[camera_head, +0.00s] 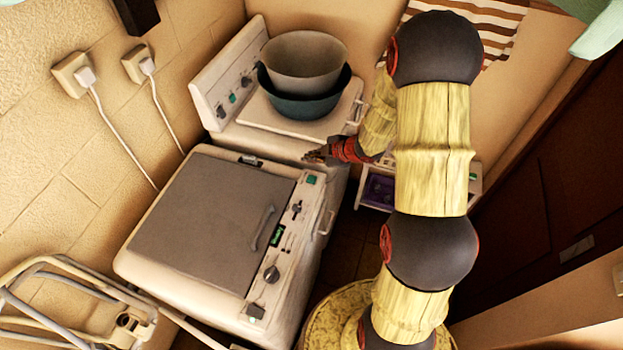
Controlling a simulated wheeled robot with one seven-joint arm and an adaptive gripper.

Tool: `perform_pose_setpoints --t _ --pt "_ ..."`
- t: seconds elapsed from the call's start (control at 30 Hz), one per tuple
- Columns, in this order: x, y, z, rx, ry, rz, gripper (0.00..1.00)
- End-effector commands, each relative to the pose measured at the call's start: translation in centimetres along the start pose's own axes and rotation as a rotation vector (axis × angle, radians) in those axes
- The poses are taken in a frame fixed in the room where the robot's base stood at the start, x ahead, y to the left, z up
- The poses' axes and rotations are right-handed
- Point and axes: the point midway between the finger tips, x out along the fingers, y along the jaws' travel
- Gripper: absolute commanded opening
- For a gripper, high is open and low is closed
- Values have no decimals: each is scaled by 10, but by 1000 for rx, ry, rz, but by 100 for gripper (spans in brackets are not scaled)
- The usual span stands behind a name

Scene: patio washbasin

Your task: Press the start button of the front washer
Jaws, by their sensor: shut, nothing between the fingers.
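The front washer (150,285) is a cream machine with a grey lid (210,215), standing at the lower left in the head view. Its control panel runs along its right side. The panel has a small green button (311,179) at the far end, a lit green display (277,236), a round knob (271,273) and a small grey-green button (255,312) at the near end. No label shows which button is start. My gripper (312,155) is shut and empty. It hovers just beyond the panel's far end, apart from the green button as far as I can tell.
Behind stands a second washer (222,72) with stacked tubs (303,62) on its lid. A purple-lined drawer unit (377,190) is right of my gripper. A metal rack (70,280) is at lower left. Plugs and cords (120,135) hang on the left wall.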

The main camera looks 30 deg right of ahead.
Motion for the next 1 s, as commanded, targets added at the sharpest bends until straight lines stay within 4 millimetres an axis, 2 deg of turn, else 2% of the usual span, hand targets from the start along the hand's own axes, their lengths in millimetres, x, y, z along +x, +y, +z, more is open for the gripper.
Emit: perform_pose_setpoints --t 0.27,0.8,1.0 --pt "11 -8 8 1 -1 0 0" --pt "54 -40 40 2 -2 -1 0" --pt "61 -45 45 2 -1 0 0"
